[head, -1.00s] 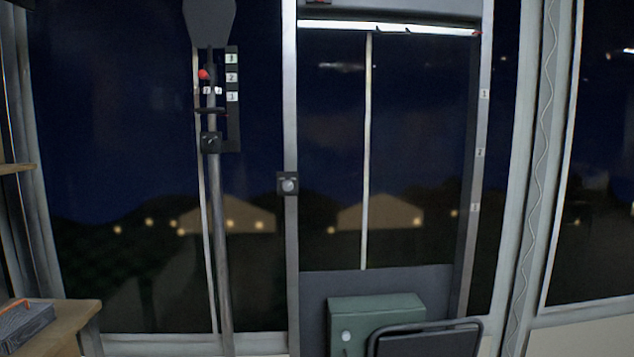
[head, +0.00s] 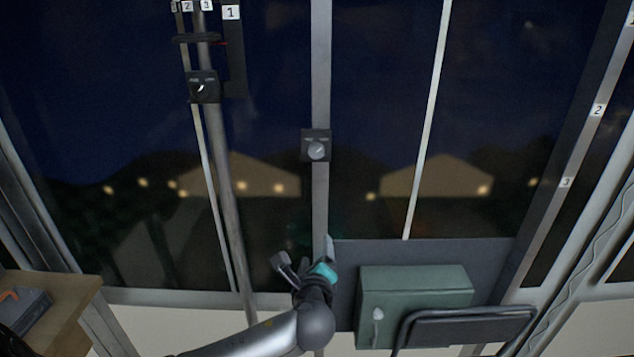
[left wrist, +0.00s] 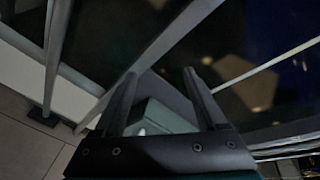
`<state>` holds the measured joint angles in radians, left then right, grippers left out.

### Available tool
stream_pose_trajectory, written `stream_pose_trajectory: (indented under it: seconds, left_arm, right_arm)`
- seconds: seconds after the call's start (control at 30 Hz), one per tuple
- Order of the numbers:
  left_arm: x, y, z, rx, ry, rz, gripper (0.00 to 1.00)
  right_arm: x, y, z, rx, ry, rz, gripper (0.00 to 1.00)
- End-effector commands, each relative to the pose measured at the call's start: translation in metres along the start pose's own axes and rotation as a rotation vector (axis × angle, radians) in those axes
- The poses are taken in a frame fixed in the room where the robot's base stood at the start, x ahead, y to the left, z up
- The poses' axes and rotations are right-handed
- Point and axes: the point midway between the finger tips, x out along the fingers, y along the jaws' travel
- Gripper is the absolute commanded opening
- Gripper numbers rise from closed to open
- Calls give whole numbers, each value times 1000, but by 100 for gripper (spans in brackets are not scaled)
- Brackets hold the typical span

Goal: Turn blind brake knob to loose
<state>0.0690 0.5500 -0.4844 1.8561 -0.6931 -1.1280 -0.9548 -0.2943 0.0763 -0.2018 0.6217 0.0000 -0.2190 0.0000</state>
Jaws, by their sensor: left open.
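A round grey knob (head: 318,150) sits on a square black plate on the grey middle post. A second knob (head: 202,88) on a black plate is on the pole to the left. The labels are too small to read, so I cannot tell for sure which is the blind brake knob or its setting. My left gripper (head: 304,258) is in front of the lower middle post, below the middle knob and apart from it. It is open and empty; its two spread fingers also show in the left wrist view (left wrist: 160,74). Neither knob is clear there. My right gripper is not in view.
A green box (head: 415,284) is right of my left gripper, on a dark panel (head: 500,255). A black-framed chair back (head: 465,325) stands before it. A wooden shelf (head: 70,297) is at lower left. The space before the middle knob is clear.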

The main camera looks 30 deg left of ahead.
Motion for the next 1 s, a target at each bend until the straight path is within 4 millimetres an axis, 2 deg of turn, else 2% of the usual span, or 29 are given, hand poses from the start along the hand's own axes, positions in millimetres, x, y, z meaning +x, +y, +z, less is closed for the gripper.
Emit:
stream_pose_trajectory:
  seconds: [0.03,0.1,0.2,0.27,0.37,0.47,1.0]
  left_arm:
    - [-13,-36,28,41,-49,-55,74]
    - [-28,-67,54,87,-111,-107,74]
    - [-46,-95,82,130,-178,-154,74]
    - [-54,-106,92,145,-205,-170,74]
    - [-60,-114,101,158,-229,-183,74]
    - [-55,-117,104,163,-237,-186,74]
    - [23,-133,121,159,-234,-184,74]
  right_arm:
    - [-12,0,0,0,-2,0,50]
    - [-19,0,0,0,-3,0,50]
    - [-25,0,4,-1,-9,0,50]
    - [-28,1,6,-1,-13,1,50]
    - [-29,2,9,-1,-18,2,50]
    - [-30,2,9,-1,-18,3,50]
    - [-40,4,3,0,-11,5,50]
